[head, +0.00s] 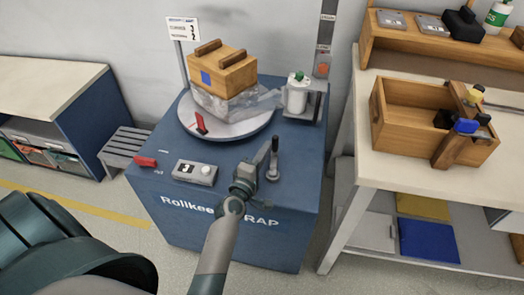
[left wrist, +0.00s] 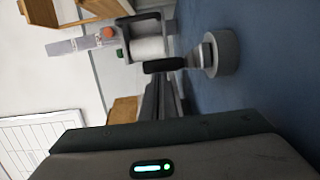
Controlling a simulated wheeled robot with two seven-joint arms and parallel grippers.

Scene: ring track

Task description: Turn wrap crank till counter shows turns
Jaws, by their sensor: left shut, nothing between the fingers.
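The wrap crank (head: 272,172) stands at the front right of the blue wrapping machine, with a grey round base and a black handle. It also shows in the left wrist view (left wrist: 222,54). My left gripper (head: 262,152) is shut and empty, close beside the crank on its left. Contact cannot be told. The counter box (head: 195,172) sits on the machine's front left; its small display seems to read 3. A wooden box (head: 222,74), partly wrapped in clear film, rests on the round turntable (head: 226,131). My right gripper is not in view.
A film roll (head: 297,95) stands at the machine's back right. A sign (head: 183,29) rises behind the box; its small text is hard to read. A workbench with a wooden tray (head: 412,120) stands at right. A slatted bench (head: 124,146) is at left.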

